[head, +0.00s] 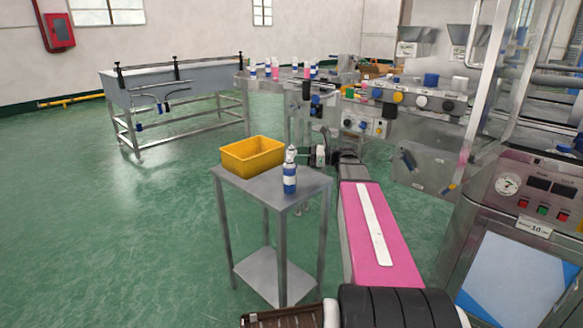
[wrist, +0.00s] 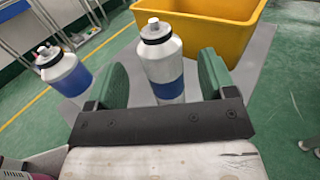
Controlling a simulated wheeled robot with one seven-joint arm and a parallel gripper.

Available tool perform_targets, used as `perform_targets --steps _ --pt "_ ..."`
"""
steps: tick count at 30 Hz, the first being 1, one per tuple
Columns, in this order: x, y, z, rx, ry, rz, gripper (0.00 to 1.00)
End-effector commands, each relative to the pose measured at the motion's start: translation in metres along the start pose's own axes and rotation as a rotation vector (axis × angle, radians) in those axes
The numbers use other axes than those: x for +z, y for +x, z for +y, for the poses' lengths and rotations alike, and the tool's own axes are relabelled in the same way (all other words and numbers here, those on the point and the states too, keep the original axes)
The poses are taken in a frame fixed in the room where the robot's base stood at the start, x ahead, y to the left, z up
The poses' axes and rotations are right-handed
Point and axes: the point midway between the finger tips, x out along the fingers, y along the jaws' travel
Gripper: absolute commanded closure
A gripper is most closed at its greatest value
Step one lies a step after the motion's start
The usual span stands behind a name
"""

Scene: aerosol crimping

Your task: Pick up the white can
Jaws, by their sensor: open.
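In the wrist view a can with a silver-white upper body, dark collar, white cap and blue band (wrist: 163,62) stands upright between the green fingers of my gripper (wrist: 160,78). The fingers are open on either side of it, with gaps visible. A second can, white on top and blue below (wrist: 65,72), stands to the left, outside the fingers. In the head view a blue-and-white can (head: 289,178) stands near the table's front edge. My gripper (head: 320,155) is just right of and behind it, at the table's right side; the can between its fingers is partly hidden there.
A yellow bin (head: 252,154) sits on the metal side table (head: 262,185), behind the cans; it shows close behind the fingers in the wrist view (wrist: 215,28). A machine panel (head: 540,190) stands at right. A conveyor table with several bottles stands further back.

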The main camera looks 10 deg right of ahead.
Motion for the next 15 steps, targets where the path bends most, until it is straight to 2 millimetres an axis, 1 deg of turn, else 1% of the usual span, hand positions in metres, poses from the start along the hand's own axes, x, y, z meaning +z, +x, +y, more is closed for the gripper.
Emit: perform_targets --steps 1,6,9,14,15 --pt "0.0 0.009 -0.001 0.003 0.0 0.0 0.23" --pt "0.0 0.031 -0.001 0.002 0.0 0.0 0.23" --pt "0.0 0.035 -0.001 0.001 0.0 0.0 0.23" --pt "0.0 0.034 -0.001 0.001 0.0 0.0 0.23" --pt "0.0 0.034 -0.001 0.001 0.0 0.0 0.33"
